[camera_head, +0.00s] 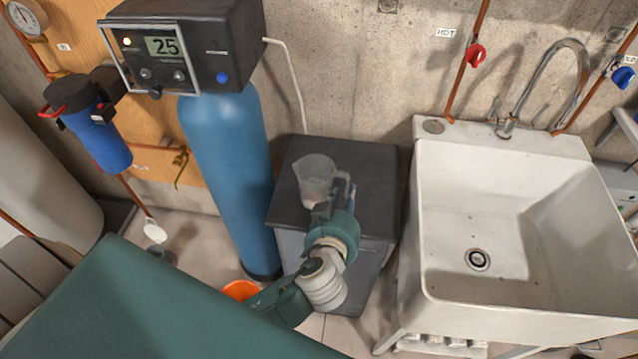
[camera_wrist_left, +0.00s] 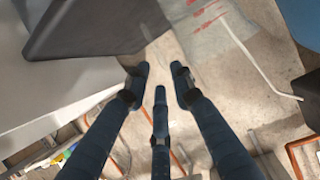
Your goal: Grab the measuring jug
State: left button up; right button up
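The measuring jug (camera_head: 315,174) is clear grey plastic and stands upright on the dark lid of a box-shaped tank (camera_head: 370,172) in the head view. In the left wrist view a see-through shape with red marks, seemingly the jug (camera_wrist_left: 207,42), lies beyond the fingertips. My left gripper (camera_head: 336,192) is close beside the jug at its lower right and overlaps part of it in the head view. In the wrist view its three dark fingers (camera_wrist_left: 159,74) are apart with nothing visible between them. I cannot tell whether a finger touches the jug. My right gripper is out of view.
A tall blue cylinder (camera_head: 228,165) with a black control head (camera_head: 190,45) stands left of the tank. A white sink (camera_head: 500,225) stands close on the right. A thin white hose (camera_head: 290,75) hangs behind. An orange bucket (camera_head: 240,289) is on the floor.

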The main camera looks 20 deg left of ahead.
aim_at(349, 182)
pick_arm(q)
jog(key=x, duration=0.3)
jog(key=shift+w+a+p, duration=0.1)
jog(key=shift+w+p, duration=0.2)
jog(key=shift+p, duration=0.15)
jog(key=p+x, duration=0.1)
jog(key=x, duration=0.3)
jog(key=shift+w+f, duration=0.15)
jog(key=shift+w, duration=0.05)
